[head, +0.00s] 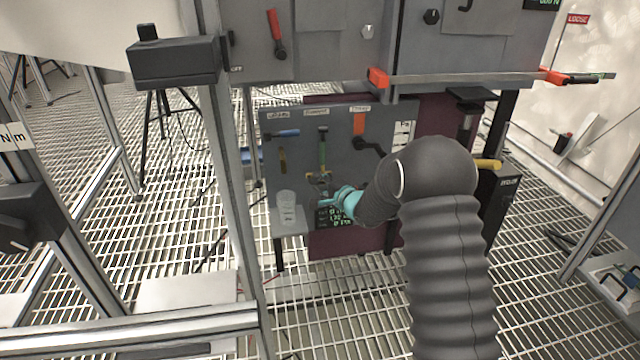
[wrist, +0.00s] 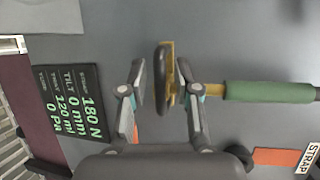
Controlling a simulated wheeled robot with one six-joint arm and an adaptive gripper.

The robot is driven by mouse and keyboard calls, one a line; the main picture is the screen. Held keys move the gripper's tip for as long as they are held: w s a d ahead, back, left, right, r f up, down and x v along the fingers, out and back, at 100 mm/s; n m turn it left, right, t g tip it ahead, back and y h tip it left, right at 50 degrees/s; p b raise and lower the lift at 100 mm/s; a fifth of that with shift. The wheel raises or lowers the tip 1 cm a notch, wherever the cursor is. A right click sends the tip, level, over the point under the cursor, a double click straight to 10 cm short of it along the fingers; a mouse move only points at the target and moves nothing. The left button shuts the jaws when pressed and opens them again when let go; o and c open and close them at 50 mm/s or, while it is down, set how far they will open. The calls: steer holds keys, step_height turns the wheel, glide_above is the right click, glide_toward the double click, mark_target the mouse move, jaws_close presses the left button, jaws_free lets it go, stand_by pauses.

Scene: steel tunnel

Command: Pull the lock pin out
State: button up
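My gripper (wrist: 161,78) has its two fingers apart, one on each side of a yellow piece with a dark rounded plate (wrist: 162,77). A gap shows between the left finger and the plate; the right finger is very near the yellow part. A green handle (wrist: 268,91) runs from this piece to the right in the wrist view. In the head view my gripper (head: 319,183) is at the lower end of the green-handled tool (head: 322,152), in front of the grey panel. No part is readably marked as the lock pin, so I cannot tell which one it is.
A blue-handled item (head: 284,133) and an orange strap piece (head: 360,127) are on the panel (head: 338,120). A small display (wrist: 72,117) reads 180 N and 0 mm. A bar with orange ends (head: 465,79) crosses above. A frame post (head: 233,180) stands left.

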jaws_close()
steer(key=shift+f+b, duration=0.4)
steer(key=shift+f, duration=1.35)
steer(key=shift+o, duration=1.5)
jaws_free()
steer(key=shift+f, duration=0.1)
steer(key=shift+o, duration=0.2)
steer(key=v, duration=1.2)
